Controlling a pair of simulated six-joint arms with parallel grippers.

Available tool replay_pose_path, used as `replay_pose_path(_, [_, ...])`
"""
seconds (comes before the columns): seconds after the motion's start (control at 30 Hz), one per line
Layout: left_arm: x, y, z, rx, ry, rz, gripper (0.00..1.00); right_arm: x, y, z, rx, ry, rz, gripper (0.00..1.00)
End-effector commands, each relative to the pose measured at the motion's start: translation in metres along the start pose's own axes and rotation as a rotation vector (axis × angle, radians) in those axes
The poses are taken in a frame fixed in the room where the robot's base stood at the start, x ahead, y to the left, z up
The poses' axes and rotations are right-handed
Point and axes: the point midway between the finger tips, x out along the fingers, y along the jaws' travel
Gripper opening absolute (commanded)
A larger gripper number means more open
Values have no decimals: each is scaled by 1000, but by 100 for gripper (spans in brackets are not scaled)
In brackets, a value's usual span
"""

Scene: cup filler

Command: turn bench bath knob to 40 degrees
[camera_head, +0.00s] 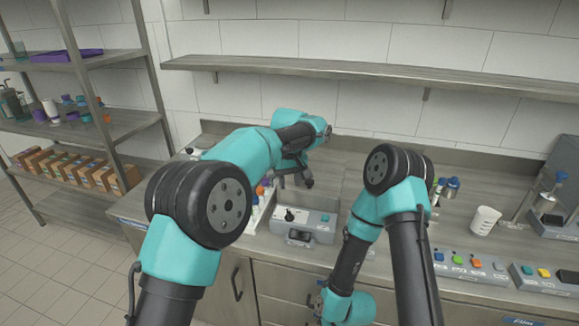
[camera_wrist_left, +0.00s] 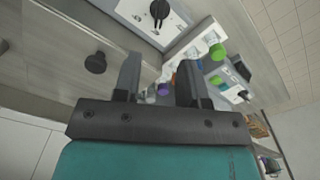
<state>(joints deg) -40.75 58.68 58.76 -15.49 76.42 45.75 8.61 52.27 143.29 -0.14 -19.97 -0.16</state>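The bench bath is a grey box (camera_head: 318,228) at the middle of the bench in the head view. My left gripper (camera_head: 295,184) is above and behind the bath. In the left wrist view its fingers (camera_wrist_left: 159,88) are apart, with nothing held between them. My right gripper is out of view; its arm bends down in front of the cabinets.
A white rack (camera_head: 259,209) with coloured caps stands directly left of the bath. A black round piece (camera_wrist_left: 95,63) shows in the left wrist view. A white beaker (camera_head: 485,220) and button boxes (camera_head: 470,268) lie to the right. A wall shelf (camera_head: 370,72) runs above.

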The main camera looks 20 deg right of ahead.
Motion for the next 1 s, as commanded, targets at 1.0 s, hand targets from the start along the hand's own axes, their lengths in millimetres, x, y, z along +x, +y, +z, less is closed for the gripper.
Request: replay_pose_path(1.0, [-15,-46,-28,3,6,53,38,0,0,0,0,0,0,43])
